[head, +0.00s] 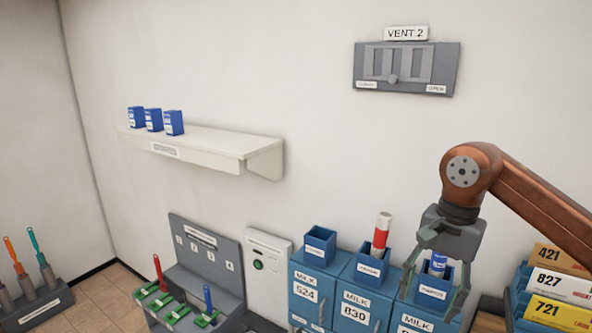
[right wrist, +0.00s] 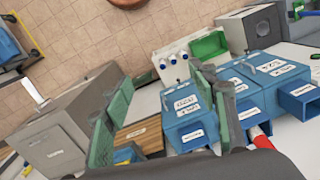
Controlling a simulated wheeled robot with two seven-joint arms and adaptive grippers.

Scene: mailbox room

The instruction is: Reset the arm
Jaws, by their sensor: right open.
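My right arm (head: 535,205) comes in from the right in the head view, with its elbow-like bend raised in front of the wall. My right gripper (head: 434,288) points down and is open. Its fingers appear either side of a blue cylinder (head: 438,263) standing in a small open blue box (head: 432,290) on the rightmost milk mailbox; whether they touch the box cannot be told. In the right wrist view the two green-grey fingers (right wrist: 160,125) are spread wide with nothing held between them. My left gripper is not in view.
Blue milk mailboxes (head: 355,305) stand along the wall, with a red-and-white cylinder (head: 382,233) in the middle top box. Numbered boxes (head: 565,283) are at the right. A shelf (head: 210,145) holds blue cartons. A vent panel (head: 407,68) hangs above; the wall between is bare.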

